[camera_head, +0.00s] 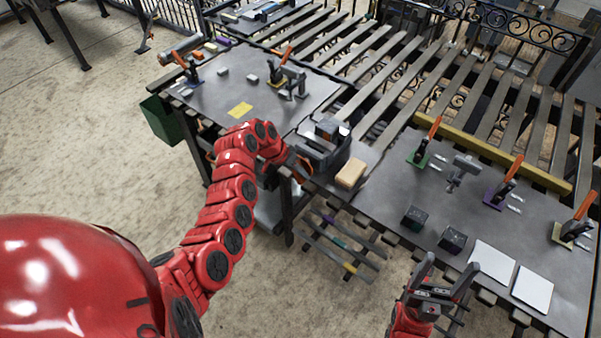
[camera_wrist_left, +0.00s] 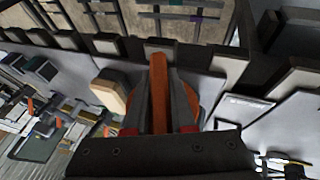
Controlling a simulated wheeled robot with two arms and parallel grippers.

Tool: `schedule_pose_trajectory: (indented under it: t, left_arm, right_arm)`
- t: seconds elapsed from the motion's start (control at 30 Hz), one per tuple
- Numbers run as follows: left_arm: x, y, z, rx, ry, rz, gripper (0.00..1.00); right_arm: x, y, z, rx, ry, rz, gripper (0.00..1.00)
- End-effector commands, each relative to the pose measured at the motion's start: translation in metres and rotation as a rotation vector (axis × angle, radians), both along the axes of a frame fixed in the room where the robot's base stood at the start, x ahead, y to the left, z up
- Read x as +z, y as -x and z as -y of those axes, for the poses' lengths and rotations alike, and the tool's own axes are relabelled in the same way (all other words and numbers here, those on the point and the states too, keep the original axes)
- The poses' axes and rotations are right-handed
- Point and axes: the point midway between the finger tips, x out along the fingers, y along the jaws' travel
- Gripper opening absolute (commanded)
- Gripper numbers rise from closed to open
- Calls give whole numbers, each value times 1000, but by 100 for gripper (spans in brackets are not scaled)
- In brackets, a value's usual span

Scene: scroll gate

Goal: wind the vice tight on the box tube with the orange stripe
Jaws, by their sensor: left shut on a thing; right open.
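The dark grey vice (camera_head: 325,145) stands at the near left corner of the right-hand table in the head view. My left gripper (camera_head: 298,166) is at the vice's near left side, mostly hidden by its own wrist. In the left wrist view, my left gripper (camera_wrist_left: 160,95) is shut on an orange bar (camera_wrist_left: 158,80), which looks like the vice handle and lies between the fingers. I cannot make out a box tube with an orange stripe, or whether the jaws hold one. My right gripper (camera_head: 448,270) is open and empty in front of the right-hand table.
A tan block (camera_head: 350,173) lies right of the vice. Two dark boxes (camera_head: 414,218) and white sheets (camera_head: 492,262) lie along the front. Toggle clamps (camera_head: 425,145) stand behind. Striped tubes (camera_head: 345,240) sit below the table edge. The left table (camera_head: 215,95) holds more clamps.

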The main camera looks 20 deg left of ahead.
Motion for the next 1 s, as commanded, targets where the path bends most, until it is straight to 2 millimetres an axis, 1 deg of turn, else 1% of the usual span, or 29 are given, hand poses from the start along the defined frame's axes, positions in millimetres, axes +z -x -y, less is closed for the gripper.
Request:
schedule_pose_trajectory:
  t: [0.27, 0.53, 0.77, 1.0]
  left_arm:
    - [0, 0, 2, -2, -84, 34, 0]
    - [-2, -1, 0, -6, -274, 100, 0]
    - [-2, -3, -4, -6, -483, 180, 0]
    - [-3, -4, -8, -8, -697, 256, 0]
  right_arm:
    - [2, 0, 0, 0, 0, 0, 72]
    - [2, 0, 0, 0, 0, 0, 72]
    - [-6, 0, 0, 0, 0, 0, 72]
    - [-21, 0, 0, 0, 0, 0, 72]
